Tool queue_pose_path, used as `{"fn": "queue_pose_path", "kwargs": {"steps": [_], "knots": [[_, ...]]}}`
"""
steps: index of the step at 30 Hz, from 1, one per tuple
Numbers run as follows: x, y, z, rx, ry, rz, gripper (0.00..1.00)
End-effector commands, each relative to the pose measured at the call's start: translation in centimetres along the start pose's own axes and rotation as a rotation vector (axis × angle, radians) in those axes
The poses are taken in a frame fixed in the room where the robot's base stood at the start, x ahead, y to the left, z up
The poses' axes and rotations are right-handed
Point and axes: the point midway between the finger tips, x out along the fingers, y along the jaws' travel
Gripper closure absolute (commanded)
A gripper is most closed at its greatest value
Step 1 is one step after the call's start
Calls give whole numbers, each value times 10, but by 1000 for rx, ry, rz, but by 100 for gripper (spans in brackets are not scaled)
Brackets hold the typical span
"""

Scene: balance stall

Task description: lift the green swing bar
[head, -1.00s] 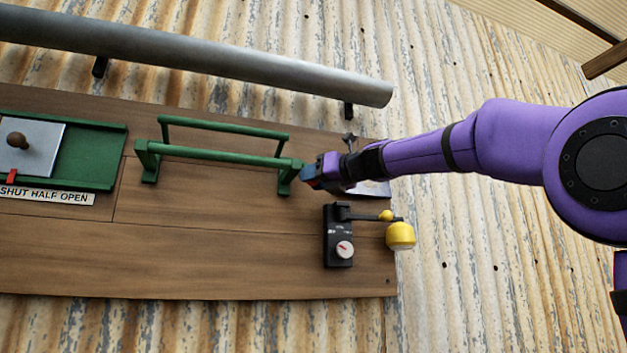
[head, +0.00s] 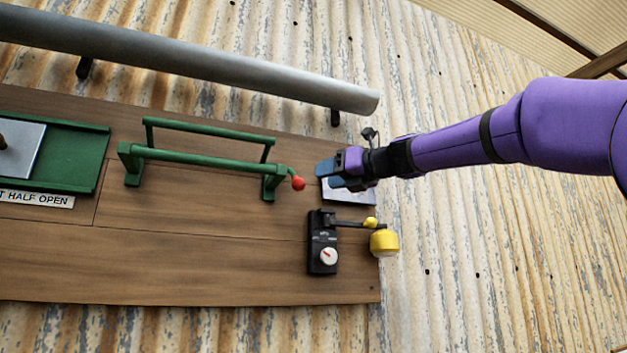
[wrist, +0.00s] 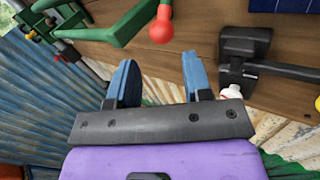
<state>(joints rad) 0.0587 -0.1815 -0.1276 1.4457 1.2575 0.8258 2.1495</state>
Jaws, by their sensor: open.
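The green swing bar (head: 205,159) is mounted on the wooden board, with a thinner green rail (head: 210,129) behind it. A red ball knob (head: 298,183) sits at its right end. In the wrist view the red knob (wrist: 161,29) is beyond my fingers, with green frame parts (wrist: 125,22) to its left. My gripper (head: 322,172) is to the right of the red knob and apart from it. Its two blue fingers (wrist: 157,82) are open with nothing between them.
A black device with a white dial (head: 328,257) and a yellow weight (head: 384,242) is below my gripper. A grey pipe (head: 200,62) runs above the board (head: 200,230). A green slide panel (head: 85,160) is at left. A pale plate (head: 350,193) lies behind my gripper.

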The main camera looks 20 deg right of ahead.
Motion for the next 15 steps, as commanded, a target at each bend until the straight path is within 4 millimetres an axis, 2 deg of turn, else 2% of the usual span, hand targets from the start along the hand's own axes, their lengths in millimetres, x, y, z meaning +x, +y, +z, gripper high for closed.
{"fn": "queue_pose_path", "kwargs": {"steps": [6,15], "knots": [[-19,0,0,1,-1,-1,54],[-20,0,0,0,-1,0,54]]}}
